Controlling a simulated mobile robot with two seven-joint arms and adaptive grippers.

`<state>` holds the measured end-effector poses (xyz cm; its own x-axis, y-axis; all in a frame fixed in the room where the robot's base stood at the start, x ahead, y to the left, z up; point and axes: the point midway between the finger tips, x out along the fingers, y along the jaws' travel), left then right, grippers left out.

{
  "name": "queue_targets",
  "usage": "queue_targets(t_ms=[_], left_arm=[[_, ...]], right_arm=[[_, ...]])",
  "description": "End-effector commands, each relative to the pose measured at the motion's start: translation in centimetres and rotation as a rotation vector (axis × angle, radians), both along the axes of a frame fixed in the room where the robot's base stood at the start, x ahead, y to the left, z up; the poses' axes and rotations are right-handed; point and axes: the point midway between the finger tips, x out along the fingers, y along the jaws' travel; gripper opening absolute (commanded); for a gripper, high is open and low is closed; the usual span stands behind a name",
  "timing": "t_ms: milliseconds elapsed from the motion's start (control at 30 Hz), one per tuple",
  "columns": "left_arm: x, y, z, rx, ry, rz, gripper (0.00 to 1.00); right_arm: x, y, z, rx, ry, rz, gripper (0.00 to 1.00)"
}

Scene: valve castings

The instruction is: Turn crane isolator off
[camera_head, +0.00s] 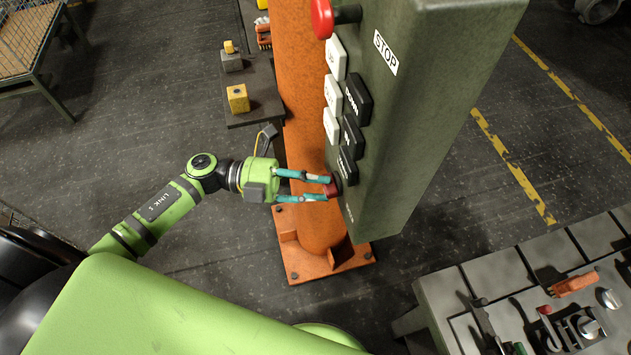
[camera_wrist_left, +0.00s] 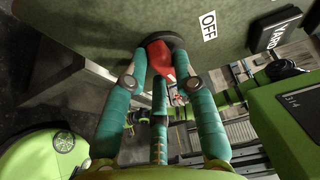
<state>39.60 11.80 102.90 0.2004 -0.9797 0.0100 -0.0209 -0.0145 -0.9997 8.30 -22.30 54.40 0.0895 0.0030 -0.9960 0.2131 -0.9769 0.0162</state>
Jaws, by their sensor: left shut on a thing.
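The crane isolator is a red knob (camera_head: 332,189) on a dark round base, low on the face of the green control box (camera_head: 440,100). My left gripper (camera_head: 327,187) has its teal fingers shut on the knob. In the left wrist view the red knob (camera_wrist_left: 160,60) sits between the fingertips of the left gripper (camera_wrist_left: 162,75), and a white OFF label (camera_wrist_left: 208,25) is to its right. The fingers hide part of the knob in both views. My right gripper is in neither view.
White and black push buttons (camera_head: 352,98) and a red stop button (camera_head: 322,18) are above the knob. An orange column (camera_head: 305,90) stands behind the box. A bench with tools (camera_head: 480,270) is at the lower right. Open floor lies left.

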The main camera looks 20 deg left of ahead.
Motion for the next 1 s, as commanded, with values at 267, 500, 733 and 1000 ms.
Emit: queue_targets(t_ms=[267,500,733,1000], left_arm=[[-0.1,-0.1,-0.4,-0.085,0.128,-0.001,0.0],[-0.3,-0.2,-0.6,-0.207,0.309,-0.001,0.0],[-0.5,-0.3,-0.6,-0.33,0.491,-0.001,0.0],[-0.7,-0.5,-0.6,-0.474,0.704,-0.001,0.0]], right_arm=[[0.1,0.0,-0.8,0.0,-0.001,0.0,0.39],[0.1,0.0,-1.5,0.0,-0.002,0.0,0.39],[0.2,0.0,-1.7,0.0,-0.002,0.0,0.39],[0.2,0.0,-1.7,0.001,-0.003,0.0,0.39]])
